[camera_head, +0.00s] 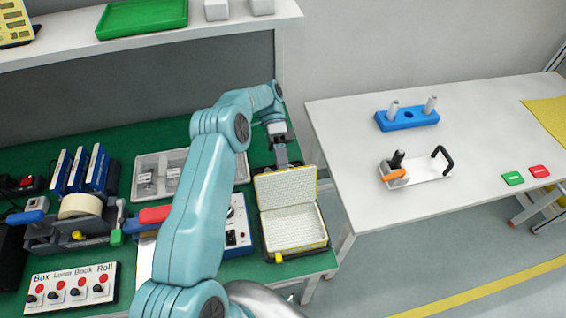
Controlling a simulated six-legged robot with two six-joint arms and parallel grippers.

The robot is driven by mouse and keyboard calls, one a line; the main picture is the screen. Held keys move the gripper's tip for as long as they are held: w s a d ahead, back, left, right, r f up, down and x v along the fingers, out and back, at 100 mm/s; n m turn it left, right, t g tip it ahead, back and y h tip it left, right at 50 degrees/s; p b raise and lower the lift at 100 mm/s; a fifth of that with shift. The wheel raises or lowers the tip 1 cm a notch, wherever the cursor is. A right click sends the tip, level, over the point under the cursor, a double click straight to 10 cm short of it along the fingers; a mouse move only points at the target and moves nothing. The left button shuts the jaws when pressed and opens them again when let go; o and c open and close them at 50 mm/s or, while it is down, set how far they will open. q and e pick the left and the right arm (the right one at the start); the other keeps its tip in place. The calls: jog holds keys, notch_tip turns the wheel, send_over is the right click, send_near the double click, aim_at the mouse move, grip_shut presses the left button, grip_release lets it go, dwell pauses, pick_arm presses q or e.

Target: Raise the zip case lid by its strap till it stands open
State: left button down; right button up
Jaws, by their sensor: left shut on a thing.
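The zip case is on the green bench top near its right end. Its base (294,229) lies flat, with a pale lined inside and a dark and yellow rim. Its lid (286,187) stands raised at the back edge, pale inner face toward me. My left gripper (283,158) is at the lid's top edge, pointing down, and shut there on the strap. The strap itself is too small or hidden to make out. A yellow tab (278,257) shows at the base's front left corner. My right gripper is not in view.
A control box (237,232) stands just left of the case, partly behind my arm. A grey divided tray (150,178) and a tape dispenser (80,207) are further left. A white table (350,135) with a blue peg block (407,117) stands right, across a gap.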

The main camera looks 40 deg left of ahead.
pick_arm(q)
jog(key=shift+s+d+f, duration=0.15)
jog(key=shift+s+f, duration=0.1)
jog(key=shift+f, duration=0.3)
jog(key=c, duration=1.2)
grip_release()
jog(key=shift+w, duration=0.15)
jog(key=shift+r, duration=0.15)
jog(key=shift+r, duration=0.1)
